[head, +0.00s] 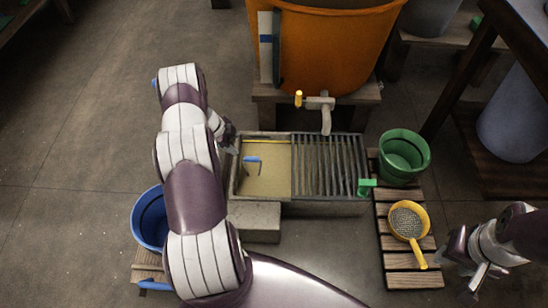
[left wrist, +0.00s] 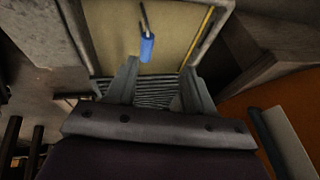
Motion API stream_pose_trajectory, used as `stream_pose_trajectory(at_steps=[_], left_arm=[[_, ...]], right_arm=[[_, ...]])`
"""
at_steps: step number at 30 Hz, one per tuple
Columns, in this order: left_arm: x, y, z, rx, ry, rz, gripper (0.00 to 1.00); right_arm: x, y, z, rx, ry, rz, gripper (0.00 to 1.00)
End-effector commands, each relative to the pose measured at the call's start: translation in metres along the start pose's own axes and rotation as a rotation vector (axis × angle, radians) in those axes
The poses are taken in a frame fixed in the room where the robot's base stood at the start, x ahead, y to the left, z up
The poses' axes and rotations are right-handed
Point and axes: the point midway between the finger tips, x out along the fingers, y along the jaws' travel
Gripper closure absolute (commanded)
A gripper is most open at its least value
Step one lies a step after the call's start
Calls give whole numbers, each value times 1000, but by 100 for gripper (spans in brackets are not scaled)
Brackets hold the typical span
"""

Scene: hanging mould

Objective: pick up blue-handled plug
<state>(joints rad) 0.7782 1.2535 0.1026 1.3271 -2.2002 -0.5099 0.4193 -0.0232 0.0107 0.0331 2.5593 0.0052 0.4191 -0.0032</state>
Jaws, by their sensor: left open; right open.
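The blue-handled plug (head: 252,159) stands in the sandy-coloured left part of the stone trough. Its blue handle also shows in the left wrist view (left wrist: 147,48), with a thin dark stem, beyond the fingertips and a little left of the middle between them. My left gripper (head: 233,147) is at the trough's left rim, apart from the plug; its fingers are partly hidden by my arm. In the left wrist view its two fingers (left wrist: 160,82) are spread, with nothing between them. My right gripper (head: 484,278) is open and empty at the lower right, far from the plug.
A slatted grate (head: 328,165) covers the trough's right half. An orange tub (head: 335,50) with a tap (head: 325,112) stands behind it. A green bucket (head: 403,155) and yellow sieve (head: 408,222) are at right. A blue bucket (head: 149,220) is at left.

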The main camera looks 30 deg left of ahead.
Motion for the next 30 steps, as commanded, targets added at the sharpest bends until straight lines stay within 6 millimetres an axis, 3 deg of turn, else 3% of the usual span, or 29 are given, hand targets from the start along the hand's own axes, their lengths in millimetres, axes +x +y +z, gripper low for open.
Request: stream_pose_trajectory(at_steps=[4, 12, 17, 24, 30], left_arm=[[10, 12, -8, 4, 44, 54, 47], [69, 15, -10, -4, 41, 50, 47], [81, 15, -11, -4, 41, 49, 47], [125, 22, -12, -4, 41, 50, 47], [126, 20, -15, -6, 40, 48, 47]], right_arm=[[7, 0, 1, 0, -1, 0, 57], [42, 0, 6, 0, -2, 0, 57], [49, 0, 6, 0, -1, 0, 57], [84, 0, 11, 0, -1, 0, 57], [82, 0, 10, 0, -1, 0, 57]])
